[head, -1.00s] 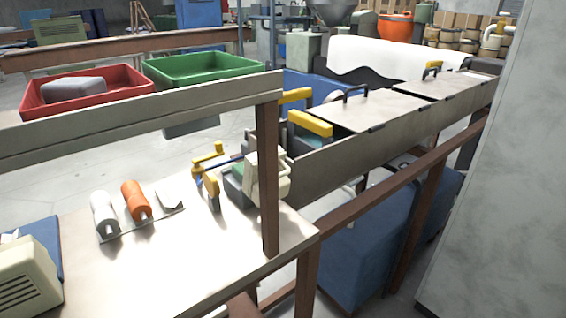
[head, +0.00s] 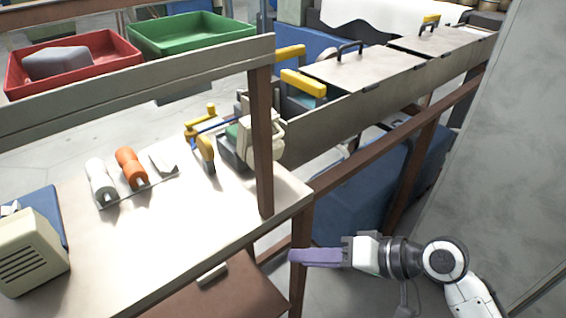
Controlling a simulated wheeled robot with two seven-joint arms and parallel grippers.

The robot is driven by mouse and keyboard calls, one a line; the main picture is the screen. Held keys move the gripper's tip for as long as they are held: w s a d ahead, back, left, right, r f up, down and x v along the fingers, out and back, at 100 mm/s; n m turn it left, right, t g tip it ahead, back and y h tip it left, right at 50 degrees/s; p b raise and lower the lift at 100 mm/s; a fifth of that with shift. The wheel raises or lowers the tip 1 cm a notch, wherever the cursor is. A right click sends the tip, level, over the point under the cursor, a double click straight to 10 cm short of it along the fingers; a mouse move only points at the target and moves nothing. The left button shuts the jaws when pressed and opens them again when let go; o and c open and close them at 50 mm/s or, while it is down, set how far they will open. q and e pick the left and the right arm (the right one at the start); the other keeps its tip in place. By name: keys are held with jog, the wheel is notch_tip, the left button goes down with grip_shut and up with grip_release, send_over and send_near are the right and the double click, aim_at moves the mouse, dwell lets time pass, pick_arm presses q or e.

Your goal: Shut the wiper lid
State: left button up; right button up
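A small grey box with a green inside (head: 233,136), which looks like the wiper, stands at the right end of the pale worktable. A cream block (head: 272,138), which looks like its lid, stands raised at the right of the box. The brown post hides part of both, so the hinge is not clear. My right gripper (head: 296,257) is in the lower right, below and to the right of the wiper and well apart from it. Its purple fingers point left and overlap in side view, so the gap does not show. My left gripper is not in view.
A brown post (head: 262,150) and a grey rail (head: 130,92) stand around the worktable (head: 150,240). A yellow-handled tool (head: 203,145) is left of the wiper. White and orange spools (head: 130,167) lie farther left. A long covered trough (head: 370,75) runs behind; a grey wall (head: 500,170) is right.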

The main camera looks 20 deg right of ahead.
jog(key=w+d+r+m+t+y, duration=0.3)
jog(key=w+r, duration=0.2)
jog(key=r, duration=0.4)
jog(key=m+t+y, duration=0.1)
jog(key=m+t, duration=0.2)
send_near(276, 139)
jog(key=p+x, duration=0.2)
jog(key=x, duration=0.5)
jog(key=shift+r, duration=0.1)
jog(key=shift+p+x, duration=0.3)
jog(key=shift+x, duration=0.5)
grip_shut()
